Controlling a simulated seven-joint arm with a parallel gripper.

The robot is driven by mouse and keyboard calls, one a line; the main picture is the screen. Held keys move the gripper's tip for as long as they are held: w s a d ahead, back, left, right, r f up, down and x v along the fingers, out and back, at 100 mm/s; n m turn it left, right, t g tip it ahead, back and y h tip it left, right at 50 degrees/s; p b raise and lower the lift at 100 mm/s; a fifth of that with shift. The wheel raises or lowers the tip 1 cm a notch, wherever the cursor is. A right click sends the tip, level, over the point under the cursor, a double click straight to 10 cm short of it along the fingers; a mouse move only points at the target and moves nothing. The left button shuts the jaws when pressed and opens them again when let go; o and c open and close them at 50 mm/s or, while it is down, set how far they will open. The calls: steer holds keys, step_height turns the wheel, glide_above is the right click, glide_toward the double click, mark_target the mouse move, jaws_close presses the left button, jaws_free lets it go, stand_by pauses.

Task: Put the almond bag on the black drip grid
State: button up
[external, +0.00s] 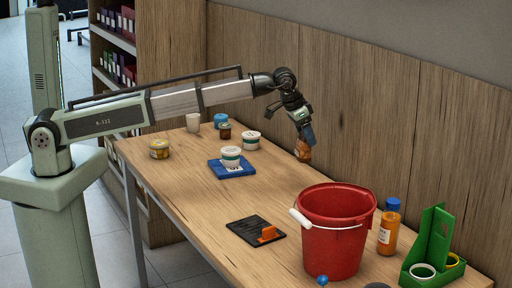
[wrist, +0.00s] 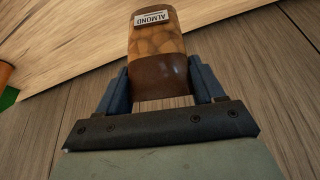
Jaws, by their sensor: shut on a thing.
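The almond bag (wrist: 158,50) is brown with a window of almonds and a white ALMOND label. My gripper (wrist: 160,85) is shut on its dark brown end, with a blue-grey finger on each side. In the external view the almond bag (external: 303,150) hangs below my gripper (external: 307,133), above the back part of the table near the wooden wall panel. The black drip grid (external: 250,232) lies flat near the table's front edge, left of the red bucket. An orange object (external: 268,233) sits on its right part.
A red bucket (external: 335,240) with a white-gripped handle stands right of the grid. An orange bottle (external: 388,228) and a green holder (external: 432,245) are farther right. Table between tray and grid is clear.

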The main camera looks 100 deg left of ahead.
steer(key=d+r+m+h, duration=0.2)
steer(key=d+m, duration=0.2)
steer(key=d, duration=2.6)
steer(key=s+d+m, duration=0.2)
steer(key=s+d, duration=0.1)
steer(key=s, duration=0.4)
steer(key=shift+t, duration=0.3)
steer(key=shift+f, duration=5.2)
steer(key=shift+f, duration=0.1)
steer(key=o, duration=1)
steer(key=shift+o, duration=0.2)
